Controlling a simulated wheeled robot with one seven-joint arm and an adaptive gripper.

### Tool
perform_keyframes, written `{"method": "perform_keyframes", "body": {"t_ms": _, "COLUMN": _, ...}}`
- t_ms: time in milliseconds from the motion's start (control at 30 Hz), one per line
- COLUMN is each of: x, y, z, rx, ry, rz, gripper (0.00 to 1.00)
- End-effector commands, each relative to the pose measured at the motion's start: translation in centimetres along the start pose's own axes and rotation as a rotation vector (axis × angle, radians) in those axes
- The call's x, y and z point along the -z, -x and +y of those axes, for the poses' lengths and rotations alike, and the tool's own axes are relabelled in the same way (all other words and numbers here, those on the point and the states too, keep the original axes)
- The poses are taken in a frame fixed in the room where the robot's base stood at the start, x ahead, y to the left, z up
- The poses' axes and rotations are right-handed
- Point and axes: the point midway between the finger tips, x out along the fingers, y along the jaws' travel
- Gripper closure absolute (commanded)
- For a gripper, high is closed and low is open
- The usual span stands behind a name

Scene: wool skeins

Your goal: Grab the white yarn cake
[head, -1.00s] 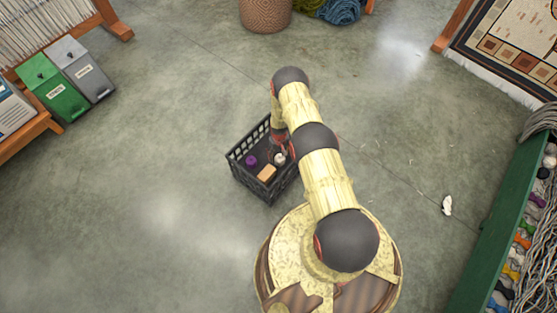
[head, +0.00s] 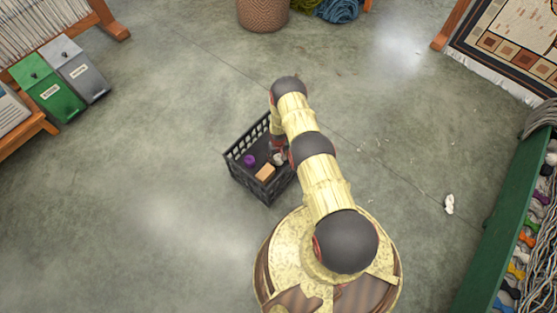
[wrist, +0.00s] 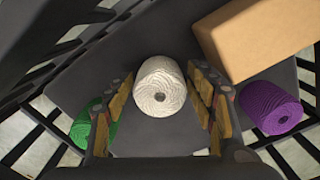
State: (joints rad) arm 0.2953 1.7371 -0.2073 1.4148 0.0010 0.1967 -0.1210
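The white yarn cake (wrist: 160,87) is in the black crate (head: 238,170). In the wrist view it sits between the two finger tips of my gripper (wrist: 160,84). The fingers are open, one on each side, with a narrow gap showing beside the cake. In the head view only a small pale part of the cake shows, and my arm hides most of the gripper.
In the crate, a purple yarn cake (wrist: 269,107) and a tan block (wrist: 262,38) lie right of my gripper in the wrist view. A green yarn cake (wrist: 88,122) is partly hidden behind the left finger. Crate walls surround my gripper.

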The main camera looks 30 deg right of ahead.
Motion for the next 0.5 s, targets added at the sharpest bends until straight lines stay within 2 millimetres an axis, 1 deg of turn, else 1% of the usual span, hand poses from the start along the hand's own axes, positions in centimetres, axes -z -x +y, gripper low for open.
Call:
{"method": "perform_keyframes", "body": {"t_ms": 67, "x": -0.01, "y": 0.0, "z": 0.0, "rx": 0.0, "ry": 0.0, "rz": 0.0, "gripper": 0.51}}
{"method": "perform_keyframes", "body": {"t_ms": 500, "x": -0.02, "y": -0.01, "z": 0.0, "rx": 0.0, "ry": 0.0, "rz": 0.0, "gripper": 0.76}}
